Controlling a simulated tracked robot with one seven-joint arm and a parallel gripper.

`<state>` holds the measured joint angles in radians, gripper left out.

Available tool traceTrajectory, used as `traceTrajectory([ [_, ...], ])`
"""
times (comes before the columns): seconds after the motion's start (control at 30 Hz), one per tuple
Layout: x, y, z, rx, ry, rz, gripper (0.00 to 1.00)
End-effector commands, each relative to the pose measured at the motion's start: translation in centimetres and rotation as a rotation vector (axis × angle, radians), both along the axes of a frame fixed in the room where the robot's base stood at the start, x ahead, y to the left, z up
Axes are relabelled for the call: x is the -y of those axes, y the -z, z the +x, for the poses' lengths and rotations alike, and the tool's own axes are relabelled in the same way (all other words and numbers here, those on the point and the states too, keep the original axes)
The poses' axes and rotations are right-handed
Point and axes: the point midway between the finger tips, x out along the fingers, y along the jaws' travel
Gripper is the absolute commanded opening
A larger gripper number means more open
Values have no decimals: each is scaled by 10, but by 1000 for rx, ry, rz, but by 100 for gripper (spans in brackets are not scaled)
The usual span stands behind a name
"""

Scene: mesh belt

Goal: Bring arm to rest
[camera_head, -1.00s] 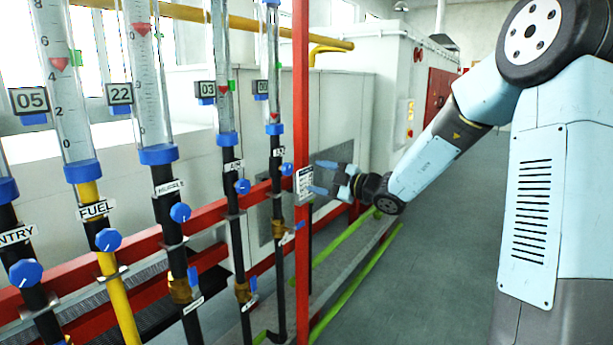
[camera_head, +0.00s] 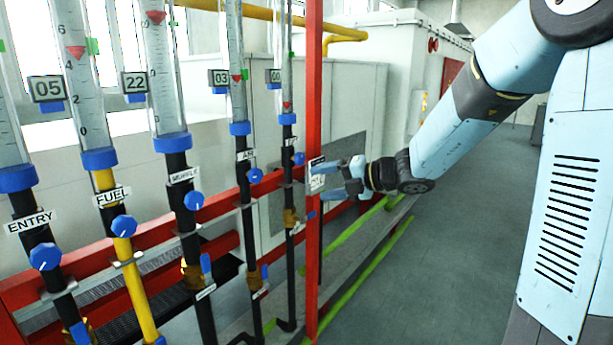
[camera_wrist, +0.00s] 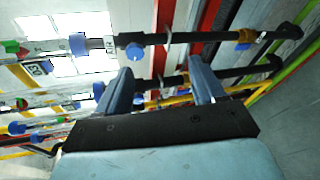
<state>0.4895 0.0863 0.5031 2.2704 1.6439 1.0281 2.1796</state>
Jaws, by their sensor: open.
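My gripper (camera_head: 338,179) is in the middle of the head view, beside the red upright post (camera_head: 313,120), with its fingers pointing left toward it. Whether the fingers touch the post or the white label plate (camera_head: 316,174) on it cannot be told. In the wrist view my gripper (camera_wrist: 160,80) shows two blue-grey fingers spread wide with nothing held between them. Dark pipes and a blue knob (camera_wrist: 134,52) lie beyond the fingers. My arm reaches down from the upper right in the head view.
Flow tubes with blue knobs stand at left, including the FUEL knob (camera_head: 124,225) and the ENTRY knob (camera_head: 45,257). A red rail (camera_head: 225,203) runs behind them. Green pipes (camera_head: 370,255) run low along the floor. The grey floor (camera_head: 440,260) at right is open.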

Motion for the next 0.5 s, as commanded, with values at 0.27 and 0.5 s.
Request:
traceTrajectory([
  [0.27,0,5,-87,571,-444,-556,68],
  [0.5,28,7,-151,1040,-905,-948,68],
])
